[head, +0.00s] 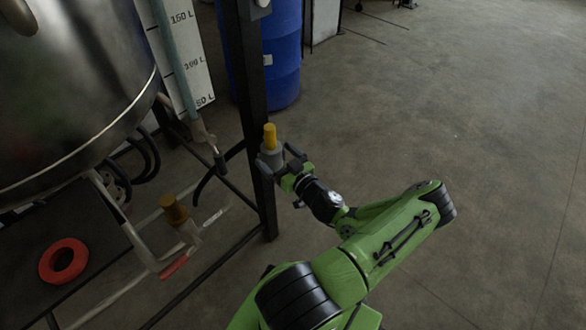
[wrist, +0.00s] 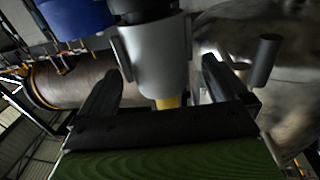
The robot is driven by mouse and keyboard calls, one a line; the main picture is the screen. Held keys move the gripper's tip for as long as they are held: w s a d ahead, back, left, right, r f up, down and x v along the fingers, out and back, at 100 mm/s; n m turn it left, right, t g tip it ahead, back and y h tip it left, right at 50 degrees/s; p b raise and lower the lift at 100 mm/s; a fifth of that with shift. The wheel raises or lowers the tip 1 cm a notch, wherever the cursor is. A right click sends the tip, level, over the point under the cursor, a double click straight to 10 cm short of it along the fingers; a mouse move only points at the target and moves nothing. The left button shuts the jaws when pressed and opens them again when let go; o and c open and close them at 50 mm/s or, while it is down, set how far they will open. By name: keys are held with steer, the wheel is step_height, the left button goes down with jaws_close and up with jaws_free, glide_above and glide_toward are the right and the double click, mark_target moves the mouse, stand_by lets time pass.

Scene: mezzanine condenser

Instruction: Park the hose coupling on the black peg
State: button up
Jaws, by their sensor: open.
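A grey coupling with a yellow end (head: 270,137) stands upright beside the dark frame post in the head view. In the wrist view its grey body (wrist: 155,60) fills the space between the fingers, with the yellow part (wrist: 167,103) toward the palm. My gripper (head: 283,164) is open around it; gaps show between the body and both fingers in the wrist view (wrist: 158,80). A short dark cylinder (head: 220,160), possibly the black peg, is left of the post. A similar dark cylinder (wrist: 265,60) shows right of the fingers. The coupling's far end is cut off in the wrist view.
The frame post (head: 250,110) is close left of my gripper. A steel tank (head: 70,90), a black curved hose (head: 207,182), a brownish-yellow knob (head: 174,209) and a red ring (head: 63,261) lie further left. A blue drum (head: 280,55) stands behind. The floor at right is clear.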

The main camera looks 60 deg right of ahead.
steer(key=p+v, duration=0.1)
steer(key=v, duration=1)
steer(key=shift+p, duration=0.35)
steer(key=shift+w+r, duration=0.1)
